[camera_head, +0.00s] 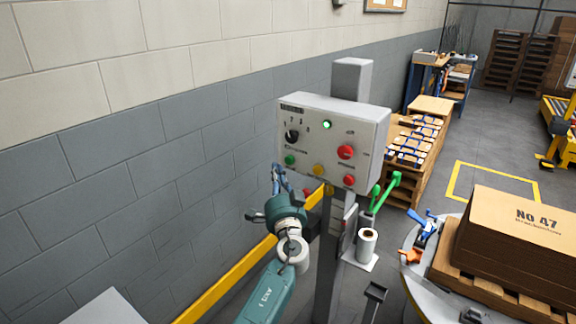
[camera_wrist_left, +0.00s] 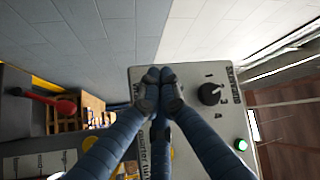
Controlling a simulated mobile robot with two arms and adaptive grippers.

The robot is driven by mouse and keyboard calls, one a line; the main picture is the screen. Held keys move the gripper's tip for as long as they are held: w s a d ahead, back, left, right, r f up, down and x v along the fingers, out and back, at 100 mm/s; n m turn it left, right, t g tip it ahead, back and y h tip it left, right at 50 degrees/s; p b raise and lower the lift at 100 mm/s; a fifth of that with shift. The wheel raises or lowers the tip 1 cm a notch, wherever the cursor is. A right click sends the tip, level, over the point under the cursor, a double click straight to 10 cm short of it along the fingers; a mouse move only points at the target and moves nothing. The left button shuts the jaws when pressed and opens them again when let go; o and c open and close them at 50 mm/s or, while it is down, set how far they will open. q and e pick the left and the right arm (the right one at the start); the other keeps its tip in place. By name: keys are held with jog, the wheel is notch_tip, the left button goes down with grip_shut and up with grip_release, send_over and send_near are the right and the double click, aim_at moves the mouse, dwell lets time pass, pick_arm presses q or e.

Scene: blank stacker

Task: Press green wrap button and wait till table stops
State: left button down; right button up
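The control panel (camera_head: 335,135) stands on a post beside the wall. Its green button (camera_head: 289,159) is at the lower left, below the black knob (camera_head: 292,136). A lit green lamp (camera_head: 327,124) is near the top. My left gripper (camera_head: 277,172) is at the panel's lower left, just beside and below the green button. In the left wrist view, my left gripper (camera_wrist_left: 160,78) has its fingertips together in front of the panel face, with the knob (camera_wrist_left: 210,94) to their right. The green button is not visible there; contact cannot be told. The round table (camera_head: 424,296) is at the right. My right gripper is not in view.
Red buttons (camera_head: 346,152) and a yellow button (camera_head: 318,170) share the panel. A large carton load (camera_head: 515,240) sits on a pallet on the table. A film roll (camera_head: 367,243) stands behind the post. The block wall (camera_head: 130,190) is close on the left.

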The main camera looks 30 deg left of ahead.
aim_at(289, 160)
pick_arm(q)
jog(key=shift+w+d+f+b, duration=0.1)
jog(key=shift+w+b, duration=0.4)
jog(key=shift+w, duration=0.5)
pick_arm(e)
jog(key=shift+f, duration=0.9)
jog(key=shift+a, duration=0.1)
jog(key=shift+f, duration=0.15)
pick_arm(q)
jog(key=shift+w+b, duration=0.4)
jog(key=shift+b, duration=0.2)
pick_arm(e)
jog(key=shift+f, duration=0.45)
